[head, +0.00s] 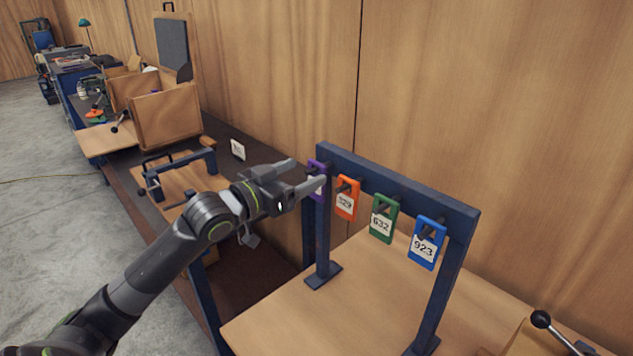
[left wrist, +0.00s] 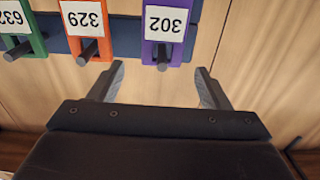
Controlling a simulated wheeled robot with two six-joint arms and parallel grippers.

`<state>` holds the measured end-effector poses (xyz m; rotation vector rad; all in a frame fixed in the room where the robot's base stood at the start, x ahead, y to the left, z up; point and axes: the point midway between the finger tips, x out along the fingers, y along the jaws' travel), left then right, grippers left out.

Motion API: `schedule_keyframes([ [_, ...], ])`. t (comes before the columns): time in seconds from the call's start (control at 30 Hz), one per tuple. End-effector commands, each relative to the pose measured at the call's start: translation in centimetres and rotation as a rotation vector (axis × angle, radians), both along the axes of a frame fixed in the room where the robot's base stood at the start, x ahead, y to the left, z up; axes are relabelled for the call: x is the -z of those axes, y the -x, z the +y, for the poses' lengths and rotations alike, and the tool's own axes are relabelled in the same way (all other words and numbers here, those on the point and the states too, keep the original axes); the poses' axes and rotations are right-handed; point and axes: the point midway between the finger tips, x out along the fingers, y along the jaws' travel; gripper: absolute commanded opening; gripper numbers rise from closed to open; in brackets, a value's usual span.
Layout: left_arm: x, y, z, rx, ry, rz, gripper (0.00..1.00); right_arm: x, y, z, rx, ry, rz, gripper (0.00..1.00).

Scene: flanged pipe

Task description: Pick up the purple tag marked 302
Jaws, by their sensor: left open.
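The purple tag (head: 317,181) hangs at the left end of the blue rack (head: 398,182) in the head view, partly hidden by my left gripper (head: 303,175). In the left wrist view the purple tag (left wrist: 166,22) shows its white 302 label upside down, with a dark peg at its slot. My left gripper (left wrist: 160,90) is open and empty. My right gripper is not in view.
An orange tag 329 (head: 347,198), a green tag 632 (head: 383,219) and a blue tag 923 (head: 427,243) hang on the same rack. The wooden wall (head: 430,90) stands close behind. A black-knobbed lever (head: 541,319) is at lower right.

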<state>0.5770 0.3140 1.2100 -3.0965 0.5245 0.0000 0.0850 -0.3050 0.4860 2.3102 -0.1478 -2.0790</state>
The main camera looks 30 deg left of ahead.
Motion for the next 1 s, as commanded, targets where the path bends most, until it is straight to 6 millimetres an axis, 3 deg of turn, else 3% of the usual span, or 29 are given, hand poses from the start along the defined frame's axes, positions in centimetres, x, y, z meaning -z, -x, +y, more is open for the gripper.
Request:
schedule_keyframes([
  [0.43, 0.2, -4.3, -1.3, -0.001, 0.005, 0.0, 0.71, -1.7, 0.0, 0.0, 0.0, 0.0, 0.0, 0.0],
  [0.77, 0.4, -4.9, -1.5, -0.001, 0.0, 0.0, 0.71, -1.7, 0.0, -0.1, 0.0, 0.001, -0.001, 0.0],
  [1.0, 0.4, -4.9, -1.5, -0.002, 0.001, 0.0, 0.43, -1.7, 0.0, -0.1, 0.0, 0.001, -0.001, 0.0],
])
